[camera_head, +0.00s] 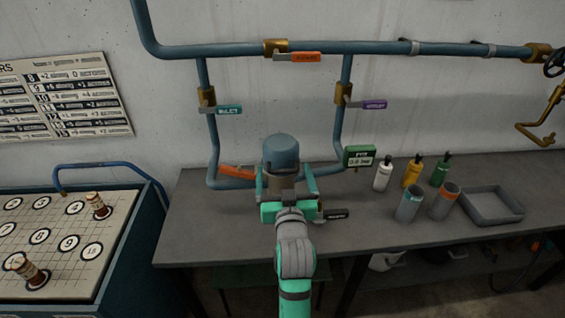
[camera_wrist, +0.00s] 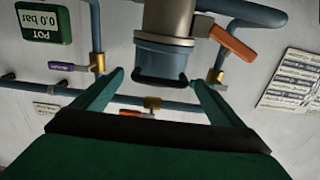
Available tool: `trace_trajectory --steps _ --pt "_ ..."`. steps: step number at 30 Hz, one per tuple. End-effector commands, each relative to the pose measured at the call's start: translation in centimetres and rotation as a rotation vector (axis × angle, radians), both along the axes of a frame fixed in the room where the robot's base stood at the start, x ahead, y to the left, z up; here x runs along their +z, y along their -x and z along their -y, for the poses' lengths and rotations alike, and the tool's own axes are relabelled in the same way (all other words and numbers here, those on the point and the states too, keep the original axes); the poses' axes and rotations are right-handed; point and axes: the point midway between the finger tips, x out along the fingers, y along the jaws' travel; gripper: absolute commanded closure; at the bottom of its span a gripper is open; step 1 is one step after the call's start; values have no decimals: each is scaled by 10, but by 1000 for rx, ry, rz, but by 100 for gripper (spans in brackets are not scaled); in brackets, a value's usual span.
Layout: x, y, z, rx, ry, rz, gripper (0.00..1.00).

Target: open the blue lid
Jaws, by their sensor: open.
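The blue lid (camera_head: 281,151) is a dome on top of a metal pot (camera_head: 283,184) on the bench, and it looks closed. My gripper (camera_head: 287,180) is open in front of the pot. In the wrist view its two green fingers (camera_wrist: 157,80) point toward the lid, one on either side in the picture. No contact is visible, and I cannot tell how far the fingertips are from it. My wrist hides the pot's lower front.
Blue pipes (camera_head: 345,48) with tagged valve handles surround the pot. A green gauge box (camera_head: 359,155) reads 0.0 bar. Bottles (camera_head: 411,172), two cups (camera_head: 445,201) and a grey tray (camera_head: 492,206) stand on the bench at right. A board table (camera_head: 60,240) is at left.

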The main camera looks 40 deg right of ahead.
Motion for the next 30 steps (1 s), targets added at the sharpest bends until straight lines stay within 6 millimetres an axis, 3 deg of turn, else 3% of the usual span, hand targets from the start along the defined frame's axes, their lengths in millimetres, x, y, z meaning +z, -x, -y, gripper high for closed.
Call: trace_trajectory --steps 9,22,27,30 --pt "0 -37 23 0 0 0 8" --pt "0 -44 27 0 0 0 8" --pt "0 -44 27 1 0 0 49" --pt "0 -44 27 0 -1 -1 53"
